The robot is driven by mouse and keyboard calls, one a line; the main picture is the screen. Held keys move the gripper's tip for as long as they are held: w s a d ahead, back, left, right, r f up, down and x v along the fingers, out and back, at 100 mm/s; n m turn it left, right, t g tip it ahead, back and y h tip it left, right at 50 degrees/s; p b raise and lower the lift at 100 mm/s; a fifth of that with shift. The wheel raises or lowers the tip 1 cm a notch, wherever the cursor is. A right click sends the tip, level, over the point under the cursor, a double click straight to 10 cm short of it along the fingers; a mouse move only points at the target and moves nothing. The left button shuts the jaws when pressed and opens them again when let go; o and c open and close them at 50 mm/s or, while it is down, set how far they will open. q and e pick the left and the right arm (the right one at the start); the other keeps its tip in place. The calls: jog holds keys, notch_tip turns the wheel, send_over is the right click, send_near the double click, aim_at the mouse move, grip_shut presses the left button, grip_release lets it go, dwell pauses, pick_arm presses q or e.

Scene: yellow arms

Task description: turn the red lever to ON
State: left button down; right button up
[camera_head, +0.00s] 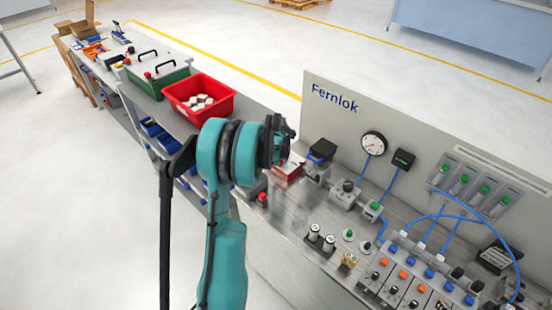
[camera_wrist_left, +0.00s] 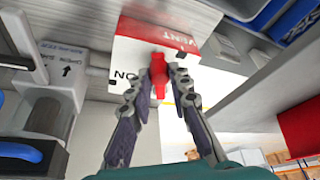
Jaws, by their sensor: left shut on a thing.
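The red lever (camera_wrist_left: 158,78) is in the left wrist view, in front of a red and white box (camera_wrist_left: 140,50). The box's red part reads VENT and its white part reads ON, just left of the lever. My left gripper (camera_wrist_left: 157,84) has a finger on each side of the lever and is shut on it. In the head view the left gripper (camera_head: 281,142) is beside the box (camera_head: 289,170) on the bench, and the arm hides the lever there. My right gripper is in neither view.
A grey block with an arrow (camera_wrist_left: 62,75) stands left of the box. The grey panel marked Fernlok (camera_head: 330,115) rises behind the bench. Fittings, valves and blue hoses (camera_head: 450,218) fill the right side. A red bin (camera_head: 225,105) with white pieces stands at the left.

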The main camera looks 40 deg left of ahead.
pick_arm(q)
jog(key=d+n, duration=0.1)
jog(key=w+d+n+y, duration=0.1)
jog(key=n, duration=0.1)
jog(key=shift+w+d+n+g+b, duration=0.15)
jog(key=shift+n+g+b, duration=0.15)
jog(key=shift+b, duration=0.1)
jog(key=shift+w+d+n+g+y, duration=0.25)
jog(key=shift+w+d+n+g, duration=0.15)
jog(key=shift+n, duration=0.55)
jog(key=shift+w+d+n+g+y, duration=0.3)
jog(key=shift+w+d+n, duration=0.2)
jog(key=shift+n, duration=0.45)
jog(key=c, duration=1.4)
grip_release()
jog(key=v, duration=1.2)
